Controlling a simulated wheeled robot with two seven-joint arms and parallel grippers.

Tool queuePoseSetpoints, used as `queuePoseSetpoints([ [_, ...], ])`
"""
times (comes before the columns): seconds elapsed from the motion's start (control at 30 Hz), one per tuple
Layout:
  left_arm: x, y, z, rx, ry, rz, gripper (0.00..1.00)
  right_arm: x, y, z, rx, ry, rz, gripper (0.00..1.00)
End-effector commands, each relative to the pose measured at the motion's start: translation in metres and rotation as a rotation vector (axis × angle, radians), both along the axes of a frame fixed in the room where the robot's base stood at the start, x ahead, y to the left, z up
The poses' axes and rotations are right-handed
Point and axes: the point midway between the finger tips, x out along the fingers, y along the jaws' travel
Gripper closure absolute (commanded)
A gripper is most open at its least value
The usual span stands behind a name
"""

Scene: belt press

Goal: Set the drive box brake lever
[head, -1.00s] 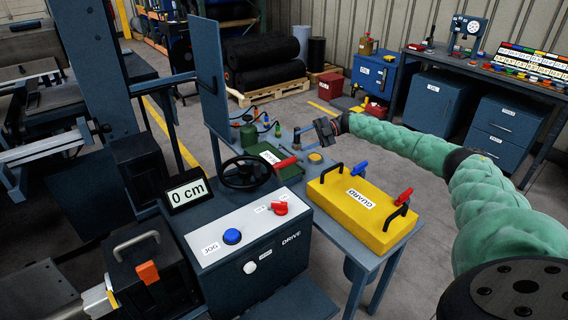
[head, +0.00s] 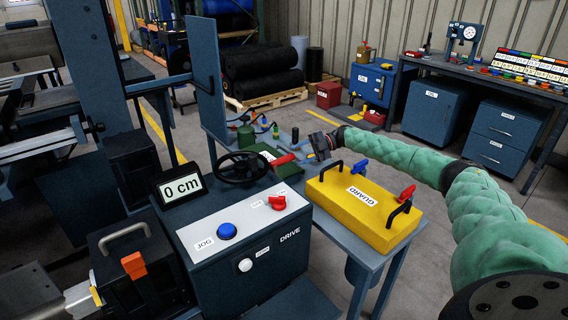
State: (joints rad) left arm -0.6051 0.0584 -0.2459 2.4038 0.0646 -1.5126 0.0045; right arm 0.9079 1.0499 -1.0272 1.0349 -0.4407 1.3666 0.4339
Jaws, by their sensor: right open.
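The dark blue drive box (head: 290,250) stands in the lower middle, with a light panel on top and the word DRIVE on its front. A blue JOG button (head: 227,231) is at the panel's near left. My right gripper (head: 318,146) is open, above the side table behind the drive box, up and to the right of the red lever and apart from it. Its fingers are small and dark here. My left gripper is out of view.
A yellow guard (head: 345,208) with black handles and red and blue levers lies on the side table. A red handle (head: 284,160) lies near a green tray (head: 286,169).

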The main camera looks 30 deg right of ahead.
Motion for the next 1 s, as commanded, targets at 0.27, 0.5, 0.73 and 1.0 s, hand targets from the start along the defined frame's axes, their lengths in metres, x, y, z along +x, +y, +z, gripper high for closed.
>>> queuePoseSetpoints([
  [0.27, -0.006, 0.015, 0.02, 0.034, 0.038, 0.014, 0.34, 0.009, 0.039, -0.006, 0.001, 0.001, 0.001, 0.52],
  [0.5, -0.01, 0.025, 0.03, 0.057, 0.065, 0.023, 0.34, 0.015, 0.06, -0.013, 0.001, 0.001, 0.001, 0.52],
  [0.73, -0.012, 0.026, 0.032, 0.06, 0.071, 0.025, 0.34, 0.016, 0.065, -0.015, 0.0, 0.001, 0.0, 0.52],
  [1.0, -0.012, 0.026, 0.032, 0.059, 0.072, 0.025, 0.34, 0.016, 0.065, -0.015, 0.0, 0.0, 0.0, 0.78],
])
